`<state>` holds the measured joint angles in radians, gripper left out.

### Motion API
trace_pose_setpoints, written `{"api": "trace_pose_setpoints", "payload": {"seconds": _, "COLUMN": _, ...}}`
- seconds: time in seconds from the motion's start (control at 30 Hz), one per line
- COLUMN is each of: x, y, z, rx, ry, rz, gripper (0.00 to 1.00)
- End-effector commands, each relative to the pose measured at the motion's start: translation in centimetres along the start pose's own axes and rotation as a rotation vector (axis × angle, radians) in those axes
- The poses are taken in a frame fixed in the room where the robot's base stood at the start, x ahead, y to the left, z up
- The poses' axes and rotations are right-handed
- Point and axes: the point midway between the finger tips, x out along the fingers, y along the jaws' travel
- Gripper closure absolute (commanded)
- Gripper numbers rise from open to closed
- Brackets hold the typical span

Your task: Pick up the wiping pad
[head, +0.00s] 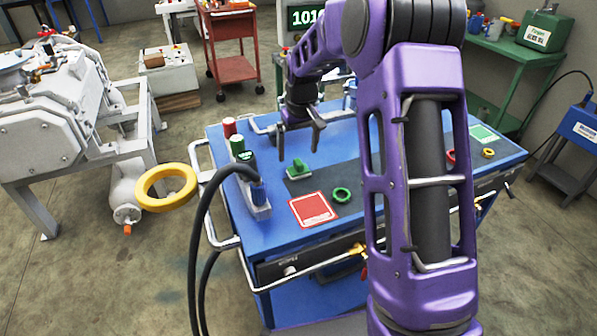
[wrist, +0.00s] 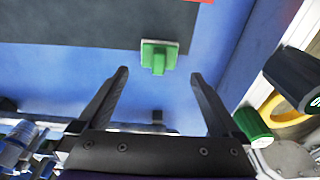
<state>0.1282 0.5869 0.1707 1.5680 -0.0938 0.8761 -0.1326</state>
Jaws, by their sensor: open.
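The wiping pad is most likely the small green block with a raised green grip (head: 298,171). It lies on the blue cart top, by the left edge of a dark grey mat (head: 350,180). In the wrist view the pad (wrist: 158,57) shows just beyond and between the fingertips, touching neither. My gripper (head: 299,148) points down with its fingers apart and empty, a little above the pad in the head view. Both fingers also show in the wrist view (wrist: 160,76).
A red square plate (head: 313,210) and a green ring (head: 341,195) lie near the pad. Red (head: 229,127) and green (head: 237,145) cylinders and a blue plug with a black hose (head: 258,192) stand along the cart's left side, beside a metal rail.

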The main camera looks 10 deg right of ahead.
Motion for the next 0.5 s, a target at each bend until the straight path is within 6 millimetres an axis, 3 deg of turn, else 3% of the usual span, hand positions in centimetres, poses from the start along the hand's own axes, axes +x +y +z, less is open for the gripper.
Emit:
{"api": "trace_pose_setpoints", "payload": {"seconds": 0.17, "x": 1.1, "y": 0.0, "z": 0.2, "rx": 0.001, "ry": -0.003, "rz": -0.001, "gripper": 0.0}}
{"api": "trace_pose_setpoints", "payload": {"seconds": 0.5, "x": 5.4, "y": 0.2, "z": 0.4, "rx": 0.001, "ry": -0.002, "rz": -0.001, "gripper": 0.0}}
